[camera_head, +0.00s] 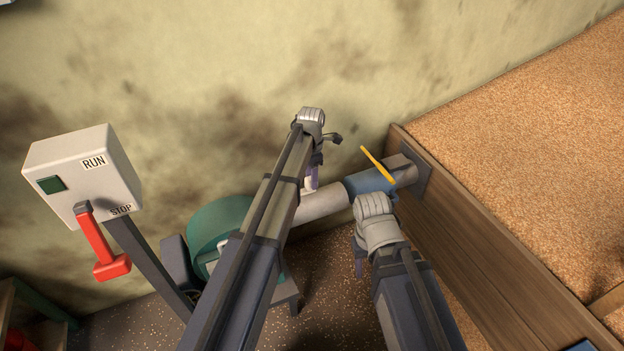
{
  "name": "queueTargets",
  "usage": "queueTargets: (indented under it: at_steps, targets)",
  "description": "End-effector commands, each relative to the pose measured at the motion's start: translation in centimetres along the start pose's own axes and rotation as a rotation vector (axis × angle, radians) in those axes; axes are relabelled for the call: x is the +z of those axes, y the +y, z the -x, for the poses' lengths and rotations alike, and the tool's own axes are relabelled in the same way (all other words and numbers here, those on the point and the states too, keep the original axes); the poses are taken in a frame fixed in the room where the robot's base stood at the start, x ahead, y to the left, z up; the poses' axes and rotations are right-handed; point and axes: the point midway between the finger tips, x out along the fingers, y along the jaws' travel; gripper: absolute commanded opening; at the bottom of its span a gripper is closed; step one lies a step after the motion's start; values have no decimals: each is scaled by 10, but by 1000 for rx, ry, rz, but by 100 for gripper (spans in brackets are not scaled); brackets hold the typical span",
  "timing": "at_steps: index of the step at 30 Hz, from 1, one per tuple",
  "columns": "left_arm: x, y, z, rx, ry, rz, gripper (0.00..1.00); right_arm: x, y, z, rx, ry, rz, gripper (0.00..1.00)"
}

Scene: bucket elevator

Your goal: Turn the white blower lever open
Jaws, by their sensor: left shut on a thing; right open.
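The white blower lever (309,181) shows only as a pale sliver above the grey pipe, beside my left arm. My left gripper (314,168) is at the pipe, seen small and partly covered by its own arm and wrist. It is shut on the white lever; the fingers' hold is mostly hidden. The green blower (212,230) stands behind my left forearm, partly hidden. The grey pipe (322,204) runs from it to the right. My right gripper (360,256) is open and empty, below the pipe and apart from it, partly hidden by its wrist.
A blue valve (368,183) with a yellow handle (377,164) sits on the pipe near the wooden bin wall (480,235). Grain (530,110) fills the bin. At left, a white RUN/STOP box (80,170) has its red lever (100,245) down towards STOP.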

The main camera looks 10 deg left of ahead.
Motion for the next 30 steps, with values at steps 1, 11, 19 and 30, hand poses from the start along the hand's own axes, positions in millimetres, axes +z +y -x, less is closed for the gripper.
queueTargets:
  at_steps: [1,11,19,30]
  targets:
    - [0,2,0,3,0,7,0,0,0,0,0,0,0,50]
    - [0,3,0,4,0,8,41,0,0,0,0,0,0,50]
    - [0,2,0,3,0,5,68,0,0,0,0,0,0,50]
    - [0,1,5,2,0,4,68,0,0,5,0,0,0,50]
